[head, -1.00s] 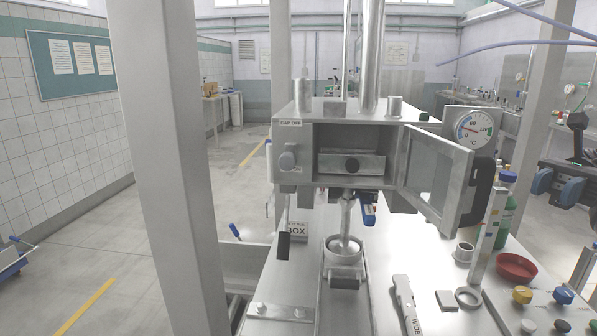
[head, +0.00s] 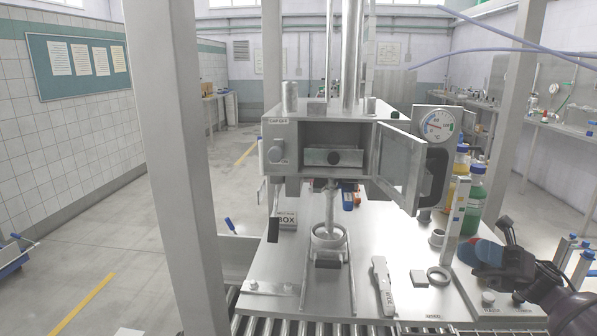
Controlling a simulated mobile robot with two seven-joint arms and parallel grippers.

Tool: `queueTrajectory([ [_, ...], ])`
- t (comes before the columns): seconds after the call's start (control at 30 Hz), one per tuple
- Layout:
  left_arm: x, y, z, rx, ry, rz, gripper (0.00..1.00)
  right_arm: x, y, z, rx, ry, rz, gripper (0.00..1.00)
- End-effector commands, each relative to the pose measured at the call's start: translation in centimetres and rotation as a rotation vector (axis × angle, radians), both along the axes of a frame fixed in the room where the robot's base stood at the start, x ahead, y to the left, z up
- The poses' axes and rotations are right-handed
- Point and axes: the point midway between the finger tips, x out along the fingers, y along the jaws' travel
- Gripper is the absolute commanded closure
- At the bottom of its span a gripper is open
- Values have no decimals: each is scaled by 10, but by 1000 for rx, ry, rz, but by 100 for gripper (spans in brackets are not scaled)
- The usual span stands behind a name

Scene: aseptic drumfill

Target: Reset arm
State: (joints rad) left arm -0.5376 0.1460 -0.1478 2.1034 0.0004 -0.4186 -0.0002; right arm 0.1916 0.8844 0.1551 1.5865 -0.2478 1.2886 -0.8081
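My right gripper (head: 478,254) comes in from the lower right. Its two blue fingertips show a gap between them and it looks empty. My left gripper is not in view. The steel filling box (head: 283,183) stands at the middle with its door (head: 398,178) swung open to the right.
A round gauge (head: 437,125) is on the box's right. Green (head: 474,197) and yellow (head: 459,190) bottles stand behind the gripper. A ring (head: 438,276), a small grey block (head: 419,278) and a labelled tool (head: 383,285) lie on the worktop. A grey post (head: 178,170) rises at left.

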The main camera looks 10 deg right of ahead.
Motion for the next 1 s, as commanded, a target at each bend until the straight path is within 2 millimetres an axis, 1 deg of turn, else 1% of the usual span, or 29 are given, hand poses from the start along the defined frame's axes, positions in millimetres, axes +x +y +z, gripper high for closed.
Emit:
queueTrajectory([
  [0.03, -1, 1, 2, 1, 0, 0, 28, -3, 7, -17, 67, 96, -35, 67],
  [0.17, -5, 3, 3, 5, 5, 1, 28, -6, 22, -62, 234, 350, -129, 67],
  [0.2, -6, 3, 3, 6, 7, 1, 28, -9, 26, -76, 287, 429, -158, 67],
  [0.27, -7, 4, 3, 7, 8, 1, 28, -13, 32, -97, 368, 544, -200, 67],
  [0.3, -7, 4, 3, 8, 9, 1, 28, -17, 36, -111, 425, 623, -226, 67],
  [0.37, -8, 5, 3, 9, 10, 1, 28, -25, 42, -132, 509, 739, -269, 67],
  [0.4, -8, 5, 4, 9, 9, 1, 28, -31, 47, -147, 568, 816, -295, 67],
  [0.47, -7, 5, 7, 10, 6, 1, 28, -42, 53, -168, 656, 931, -336, 67],
  [0.5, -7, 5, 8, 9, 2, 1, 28, -50, 59, -182, 717, 1007, -362, 67],
  [0.57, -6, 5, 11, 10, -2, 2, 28, -62, 66, -202, 811, 1119, -402, 67],
  [0.6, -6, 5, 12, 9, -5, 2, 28, -72, 72, -215, 874, 1194, -428, 67],
  [0.67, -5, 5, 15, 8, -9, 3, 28, -88, 81, -234, 970, 1303, -468, 67],
  [0.7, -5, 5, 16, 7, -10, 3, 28, -99, 87, -246, 1037, 1375, -495, 67],
  [0.77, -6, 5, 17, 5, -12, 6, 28, -118, 98, -264, 1136, 1480, -537, 67],
  [0.8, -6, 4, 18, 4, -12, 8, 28, -130, 105, -274, 1202, 1547, -563, 67],
  [0.9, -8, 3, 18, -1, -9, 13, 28, -161, 123, -295, 1359, 1699, -626, 67],
  [1.0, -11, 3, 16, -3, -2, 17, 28, -186, 139, -310, 1486, 1815, -677, 67],
])
